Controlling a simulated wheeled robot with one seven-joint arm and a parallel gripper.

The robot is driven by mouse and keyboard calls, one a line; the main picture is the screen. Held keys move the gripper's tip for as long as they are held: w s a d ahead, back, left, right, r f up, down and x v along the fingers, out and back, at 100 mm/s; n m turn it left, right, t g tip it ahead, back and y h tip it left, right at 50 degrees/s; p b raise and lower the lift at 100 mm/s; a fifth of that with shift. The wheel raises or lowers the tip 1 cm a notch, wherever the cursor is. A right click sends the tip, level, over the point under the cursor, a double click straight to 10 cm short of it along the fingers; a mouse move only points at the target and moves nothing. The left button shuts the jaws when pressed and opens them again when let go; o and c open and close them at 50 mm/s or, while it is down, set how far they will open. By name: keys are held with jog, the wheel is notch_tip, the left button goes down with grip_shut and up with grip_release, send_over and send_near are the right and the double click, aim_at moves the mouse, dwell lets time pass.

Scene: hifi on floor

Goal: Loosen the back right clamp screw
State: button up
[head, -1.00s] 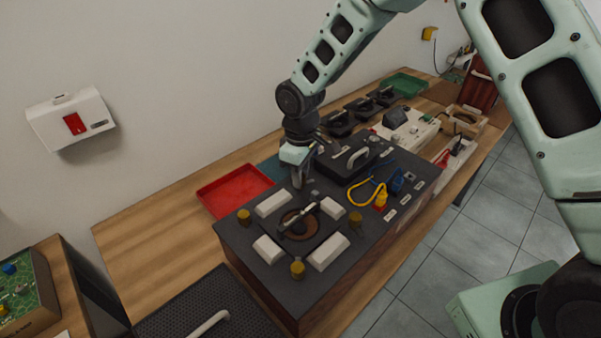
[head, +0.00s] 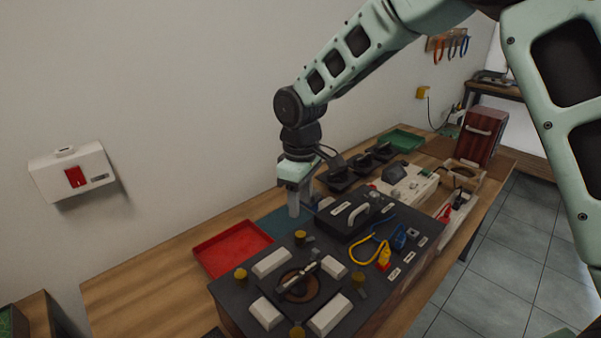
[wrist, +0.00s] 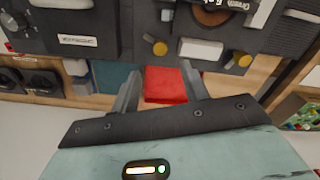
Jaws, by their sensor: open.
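The back right clamp screw (head: 300,237) is a brass-yellow knob on the dark fixture top, at its corner nearest the black box. It also shows in the wrist view (wrist: 160,48), above the space between the fingers. Other yellow knobs stand at the back left (head: 240,274), front right (head: 358,279) and front left (head: 297,332). White clamp blocks (head: 271,262) surround a round brown centre. My gripper (head: 294,207) is open and empty, above and behind the back right knob, apart from it. Both fingers also show in the wrist view (wrist: 158,82).
A red tray (head: 232,248) lies on the wooden bench behind the fixture. A black box with a handle (head: 352,213) and yellow and blue cables (head: 372,252) are to the knob's right. A green tray (head: 402,140) is farther back.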

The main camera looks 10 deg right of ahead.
notch_tip(320, 180, up, 8)
jog(key=shift+b, duration=0.4)
jog(key=shift+f, duration=0.1)
jog(key=s+m+p, duration=0.2)
jog(key=s+p, duration=0.2)
jog(key=s, duration=2.6)
jog(key=shift+d+r+y, duration=0.2)
jog(key=shift+d+y, duration=0.1)
jog(key=shift+d, duration=0.1)
jog(key=shift+s, duration=0.1)
